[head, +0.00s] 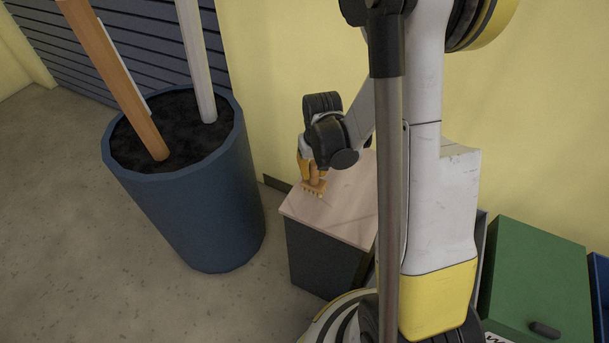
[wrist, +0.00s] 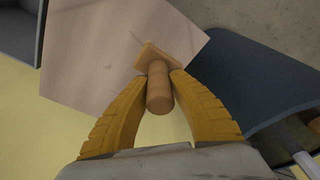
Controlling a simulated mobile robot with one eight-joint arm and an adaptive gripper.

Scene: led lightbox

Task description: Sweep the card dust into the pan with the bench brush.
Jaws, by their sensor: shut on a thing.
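My gripper (head: 314,172) has yellow fingers and is shut on the bench brush (head: 314,187), low over the top of a small cabinet (head: 345,207). The brush has a wooden block with short bristles, which seem at or just above the cabinet top. In the wrist view my gripper (wrist: 159,72) pinches the round wooden handle of the brush (wrist: 158,95), and the flat block lies beyond the fingertips over the pale top (wrist: 105,70). I cannot make out card dust or a pan in either view; my arm hides part of the cabinet top.
A large blue planter (head: 195,205) with soil and two posts stands left of the cabinet. A yellow wall (head: 285,60) rises right behind it. A green box (head: 535,285) and a blue bin (head: 601,285) stand at right. Floor (head: 75,220) at left is clear.

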